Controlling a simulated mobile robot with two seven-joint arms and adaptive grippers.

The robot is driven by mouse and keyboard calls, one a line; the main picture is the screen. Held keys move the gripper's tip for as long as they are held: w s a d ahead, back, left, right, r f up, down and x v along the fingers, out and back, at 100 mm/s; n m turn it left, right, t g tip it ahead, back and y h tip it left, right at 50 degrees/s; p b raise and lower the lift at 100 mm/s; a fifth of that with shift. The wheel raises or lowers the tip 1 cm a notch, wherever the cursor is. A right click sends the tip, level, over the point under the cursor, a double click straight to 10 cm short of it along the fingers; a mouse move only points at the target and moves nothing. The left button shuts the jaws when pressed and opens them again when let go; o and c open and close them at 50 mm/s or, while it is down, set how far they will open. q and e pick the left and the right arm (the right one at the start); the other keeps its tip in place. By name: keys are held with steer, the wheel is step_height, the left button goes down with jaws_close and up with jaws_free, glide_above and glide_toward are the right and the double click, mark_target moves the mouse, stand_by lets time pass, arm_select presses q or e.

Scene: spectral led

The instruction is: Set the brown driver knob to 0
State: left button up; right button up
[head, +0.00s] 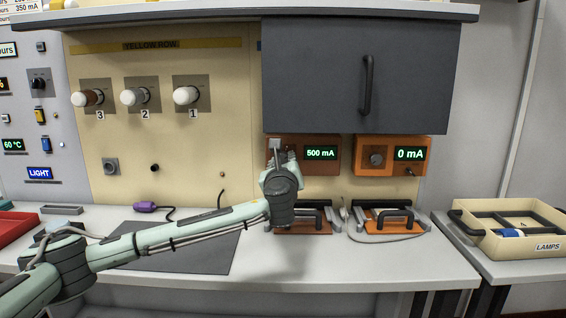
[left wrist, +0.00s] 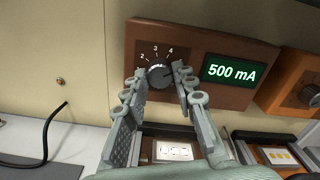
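The brown driver (head: 330,167) hangs on the wall under the dark cabinet, with a green display reading 500 mA. It also shows in the left wrist view (left wrist: 225,95). Its round dark knob (left wrist: 159,75) has a scale above it, with 2, 3 and 4 readable; the rest of the scale is hidden. My left gripper (left wrist: 160,72) has one fingertip on each side of the knob; I cannot tell whether both touch it. In the head view my left gripper (head: 279,156) covers the knob. My right gripper is not in view.
An orange driver (head: 415,169) reading 0 mA is close on the right. The dark cabinet (head: 340,80) overhangs both drivers. Black-handled fixtures (head: 388,217) stand on the bench below. A cream LAMPS tray (head: 505,246) is at far right. A black cable (left wrist: 48,140) hangs at left.

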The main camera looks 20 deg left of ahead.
arm_select(q)
jaws_close()
